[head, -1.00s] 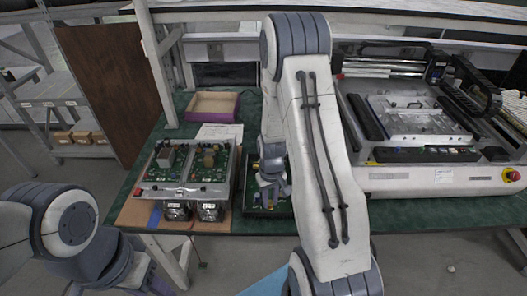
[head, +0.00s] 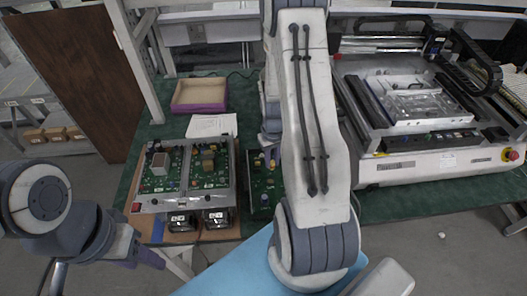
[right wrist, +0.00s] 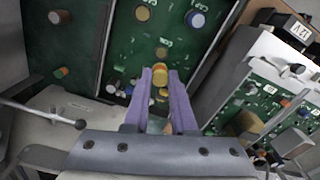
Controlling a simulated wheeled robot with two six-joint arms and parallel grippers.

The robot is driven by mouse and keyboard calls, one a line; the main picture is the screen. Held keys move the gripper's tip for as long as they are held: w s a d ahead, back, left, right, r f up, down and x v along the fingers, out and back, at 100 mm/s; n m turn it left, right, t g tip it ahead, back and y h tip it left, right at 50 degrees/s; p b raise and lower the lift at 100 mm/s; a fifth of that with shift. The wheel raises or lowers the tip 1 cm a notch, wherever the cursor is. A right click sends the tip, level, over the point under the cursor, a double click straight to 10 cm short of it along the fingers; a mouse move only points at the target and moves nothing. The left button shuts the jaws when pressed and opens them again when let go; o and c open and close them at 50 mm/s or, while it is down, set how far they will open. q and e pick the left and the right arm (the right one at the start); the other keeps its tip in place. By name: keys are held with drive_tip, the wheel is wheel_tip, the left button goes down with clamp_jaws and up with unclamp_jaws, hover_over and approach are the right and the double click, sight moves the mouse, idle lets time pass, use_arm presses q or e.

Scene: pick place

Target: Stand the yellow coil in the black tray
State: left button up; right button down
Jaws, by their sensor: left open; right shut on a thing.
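My right gripper (right wrist: 160,74) has its purple fingers shut on a yellow coil (right wrist: 159,77) in the right wrist view, above a green board. In the head view my right arm hides the coil and those fingertips. The black tray (head: 249,213) stands right of the twin-board unit in the head view; it holds a green board with small parts, and my right arm covers its right side. My left gripper (head: 147,256) is open and empty at the lower left, off the table's front edge.
The twin-board unit (head: 186,203) stands close left of the tray. A purple-sided box (head: 199,94) and white paper (head: 212,125) lie behind it. A large machine (head: 425,163) fills the table's right side. A green board with parts (right wrist: 155,40) shows beyond the fingers.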

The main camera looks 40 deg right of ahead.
drive_tip(key=shift+f, duration=0.25)
drive_tip(key=shift+w+a+f+b, duration=0.1)
drive_tip(key=shift+w+f+b, duration=0.1)
drive_tip(key=shift+f+b, duration=0.55)
wheel_tip(320, 180, down, 2)
drive_tip(key=shift+f+b, duration=0.15)
drive_tip(key=shift+b, duration=1)
drive_tip(key=shift+f+b, duration=0.75)
drive_tip(key=shift+f, duration=0.35)
drive_tip(key=shift+s, duration=0.15)
drive_tip(key=shift+f, duration=0.65)
drive_tip(key=c, duration=0.7)
unclamp_jaws()
